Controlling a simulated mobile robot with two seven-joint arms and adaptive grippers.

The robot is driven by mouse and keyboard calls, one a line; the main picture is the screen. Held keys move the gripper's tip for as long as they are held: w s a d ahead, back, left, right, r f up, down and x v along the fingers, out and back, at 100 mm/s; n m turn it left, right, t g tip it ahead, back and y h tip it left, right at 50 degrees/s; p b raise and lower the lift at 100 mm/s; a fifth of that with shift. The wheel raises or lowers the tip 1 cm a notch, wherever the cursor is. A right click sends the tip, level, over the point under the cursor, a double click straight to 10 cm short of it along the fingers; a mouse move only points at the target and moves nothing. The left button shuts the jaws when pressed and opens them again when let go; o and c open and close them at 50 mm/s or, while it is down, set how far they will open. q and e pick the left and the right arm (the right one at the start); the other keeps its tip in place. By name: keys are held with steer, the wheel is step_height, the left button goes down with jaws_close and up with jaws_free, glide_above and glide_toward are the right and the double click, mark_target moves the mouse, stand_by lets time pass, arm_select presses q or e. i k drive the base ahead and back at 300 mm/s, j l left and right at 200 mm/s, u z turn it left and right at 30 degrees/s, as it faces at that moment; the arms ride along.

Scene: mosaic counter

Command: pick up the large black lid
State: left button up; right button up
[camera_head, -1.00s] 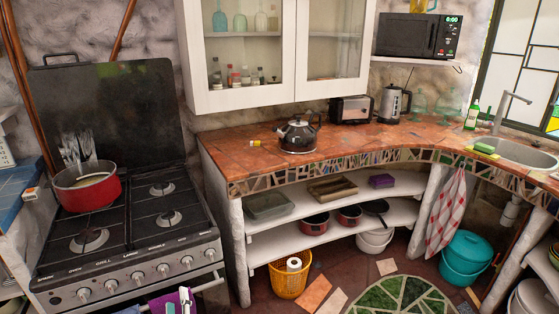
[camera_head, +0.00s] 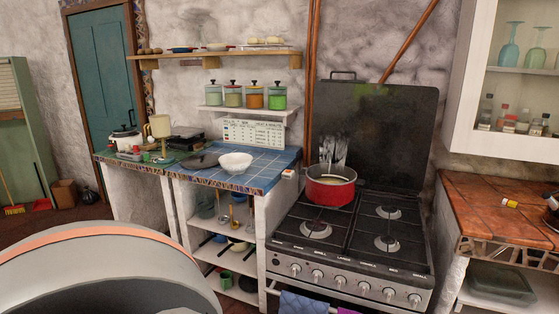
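A dark, flat, round thing that looks like the large black lid (camera_head: 201,161) lies on the blue tiled counter (camera_head: 262,172) in the head view. It is left of a white bowl (camera_head: 236,162), close beside it. It is small in the picture, and I cannot make out a knob or handle for certain. Neither of my grippers is in view, so I cannot see what they hold.
Right of the blue counter stands the stove (camera_head: 345,252), with a red pot (camera_head: 331,186) on a back burner and its dark cover raised. A wooden shelf (camera_head: 215,57) and a jar shelf (camera_head: 245,110) hang above the counter. A green door (camera_head: 104,75) is at the back left.

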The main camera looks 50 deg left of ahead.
mark_target(203, 162)
steer(key=u, duration=2.3)
